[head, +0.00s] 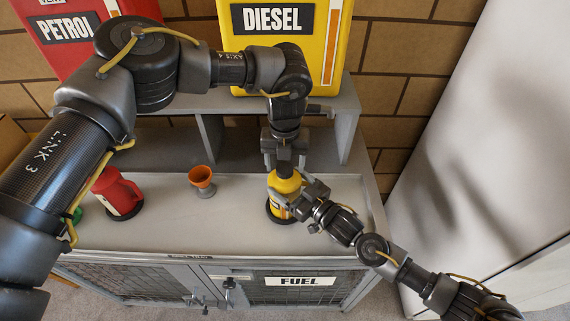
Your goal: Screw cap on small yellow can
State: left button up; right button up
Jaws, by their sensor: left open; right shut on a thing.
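The small yellow can (284,186) stands upright at the right of the grey bench top, on a dark round base (271,215). My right gripper (290,201) reaches in from the right and is shut on the can's side. My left gripper (284,170) points down directly over the top of the can and is open. Its fingers hide the can's mouth. I cannot make out the cap, or whether one sits on the can or between the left fingers.
A small red can (119,193) stands on the left of the bench top (235,220), with an orange funnel-like cup (201,178) between the cans. A raised shelf behind bears large red PETROL (75,45) and yellow DIESEL (312,55) containers. A pale cabinet (470,130) is at right.

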pick_arm(q)
notch_tip(320, 180, up, 11)
dwell(0.4)
pick_arm(e)
jog(key=o, duration=1.8)
jog(key=shift+c, duration=0.2)
jog(key=shift+s+d, duration=0.1)
jog(key=shift+s+d+f, duration=0.1)
jog(key=shift+s+d, duration=0.15)
pick_arm(q)
jog(key=shift+f+b, duration=1.15)
pick_arm(e)
jog(key=v, duration=0.9)
jog(key=shift+s+d, duration=0.25)
jog(key=shift+d, duration=0.05)
